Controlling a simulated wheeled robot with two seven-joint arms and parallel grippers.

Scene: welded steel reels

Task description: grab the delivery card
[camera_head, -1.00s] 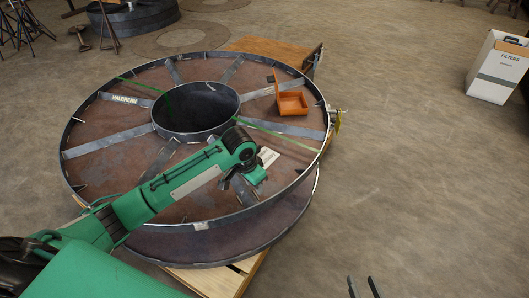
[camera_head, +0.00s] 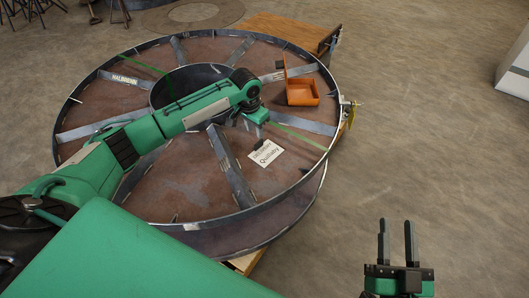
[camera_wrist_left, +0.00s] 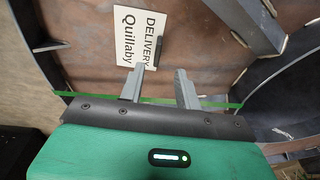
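The white delivery card (camera_head: 265,153), printed "Quillaby", lies on the brown floor of the big steel reel, right of a radial spoke. In the left wrist view the card (camera_wrist_left: 138,36) reads "DELIVERY Quillaby", with a small dark strip at its edge. My left gripper (camera_head: 259,133) is just beyond the card in the head view. In the left wrist view its fingers (camera_wrist_left: 161,70) are apart with nothing between them; one fingertip overlaps the card's lower edge in the picture. Contact cannot be told. My right gripper (camera_head: 396,224) is open and empty, away from the reel at lower right.
The reel (camera_head: 185,229) has a raised rim, a central hub (camera_head: 165,92) and several spokes. An open orange box (camera_head: 302,93) sits inside it. A green strap crosses the reel. A white bin (camera_head: 514,72) stands at the right edge. The floor right of the reel is clear.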

